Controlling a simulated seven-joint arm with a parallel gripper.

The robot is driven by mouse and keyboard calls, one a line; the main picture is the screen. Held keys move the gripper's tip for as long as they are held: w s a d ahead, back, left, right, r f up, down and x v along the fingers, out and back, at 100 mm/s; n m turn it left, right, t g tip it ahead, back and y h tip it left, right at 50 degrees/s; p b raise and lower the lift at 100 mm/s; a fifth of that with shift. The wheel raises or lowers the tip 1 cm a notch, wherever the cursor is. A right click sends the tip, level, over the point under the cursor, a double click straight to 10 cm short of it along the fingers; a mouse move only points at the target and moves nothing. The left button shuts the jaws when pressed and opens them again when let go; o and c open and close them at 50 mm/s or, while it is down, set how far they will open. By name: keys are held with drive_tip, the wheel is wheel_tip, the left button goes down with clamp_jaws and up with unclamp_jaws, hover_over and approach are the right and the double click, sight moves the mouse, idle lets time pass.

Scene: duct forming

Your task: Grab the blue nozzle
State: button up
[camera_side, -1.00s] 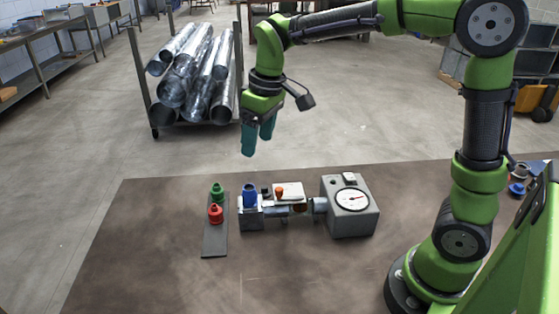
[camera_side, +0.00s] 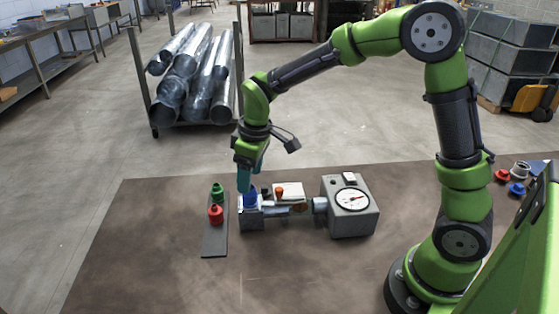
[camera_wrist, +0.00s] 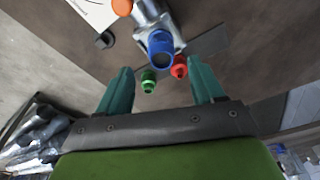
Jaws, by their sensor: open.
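The blue nozzle (camera_side: 250,200) stands upright on the grey block at the left end of the test fixture (camera_side: 252,212). In the wrist view the blue nozzle (camera_wrist: 161,46) is seen from above, centred a little beyond the fingertips. My gripper (camera_side: 247,182) is just above the blue nozzle in the side view, and its teal fingers partly cover the nozzle's top. In the wrist view my gripper (camera_wrist: 160,82) is open with nothing between its fingers. I cannot tell from the side view whether a finger touches the nozzle.
A green nozzle (camera_side: 217,192) and a red nozzle (camera_side: 216,213) stand on a dark strip (camera_side: 214,240) just left of the fixture. A dial gauge box (camera_side: 350,207) is at the fixture's right end. Red and blue parts (camera_side: 516,188) lie at the table's right. The table front is clear.

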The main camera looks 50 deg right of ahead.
sight(250, 196)
drive_tip(key=f, duration=0.5)
drive_tip(key=shift+w+a, duration=0.15)
drive_tip(key=shift+a, duration=0.05)
drive_tip(key=c, duration=1.1)
